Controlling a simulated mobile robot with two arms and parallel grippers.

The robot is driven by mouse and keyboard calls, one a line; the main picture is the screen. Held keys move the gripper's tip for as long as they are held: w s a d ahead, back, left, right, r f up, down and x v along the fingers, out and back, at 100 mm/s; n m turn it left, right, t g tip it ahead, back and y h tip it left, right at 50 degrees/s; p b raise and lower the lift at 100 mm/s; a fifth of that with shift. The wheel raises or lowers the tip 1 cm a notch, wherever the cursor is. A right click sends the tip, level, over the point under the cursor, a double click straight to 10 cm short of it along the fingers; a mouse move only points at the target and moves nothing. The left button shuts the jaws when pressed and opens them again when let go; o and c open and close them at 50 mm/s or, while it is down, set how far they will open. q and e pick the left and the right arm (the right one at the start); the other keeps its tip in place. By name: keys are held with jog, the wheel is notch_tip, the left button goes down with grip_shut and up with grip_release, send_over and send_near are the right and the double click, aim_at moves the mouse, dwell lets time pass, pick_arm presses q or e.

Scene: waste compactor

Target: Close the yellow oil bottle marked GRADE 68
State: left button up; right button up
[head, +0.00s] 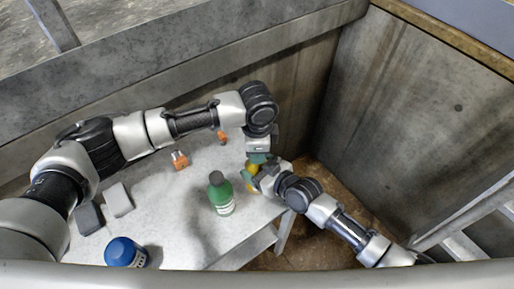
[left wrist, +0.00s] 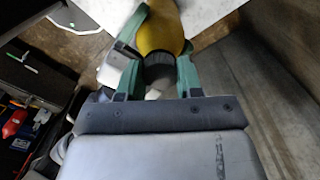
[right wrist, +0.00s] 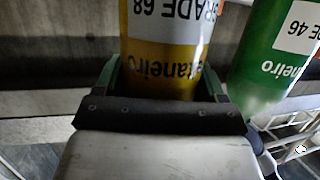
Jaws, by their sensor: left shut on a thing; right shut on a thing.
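The yellow oil bottle (head: 252,169) is mostly hidden between my two grippers at the right end of the table. Its label in the right wrist view reads GRADE 68 upside down (right wrist: 165,18). My right gripper (head: 259,180) is shut around the bottle's body, with a green finger on each side (right wrist: 165,80). My left gripper (head: 258,158) comes from above and is shut on the dark cap (left wrist: 158,72) at the bottle's top. The cap meets the yellow shoulder (left wrist: 160,30); I cannot tell how tightly it sits.
A green bottle (head: 221,195), marked GRADE 46 in the right wrist view (right wrist: 275,60), stands close by. A blue container (head: 124,252), grey blocks (head: 118,200) and small orange items (head: 180,160) are on the pale table (head: 175,215). Concrete walls (head: 400,110) stand behind and right.

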pick_arm(q)
jog(key=shift+m, duration=0.5)
jog(key=o, duration=1.1)
pick_arm(e)
jog(key=o, duration=1.8)
pick_arm(q)
notch_tip(320, 180, up, 12)
jog(key=shift+f+b, duration=0.55)
pick_arm(e)
jog(key=v, duration=1)
jog(key=shift+s+d, duration=0.2)
jog(key=shift+d, duration=0.1)
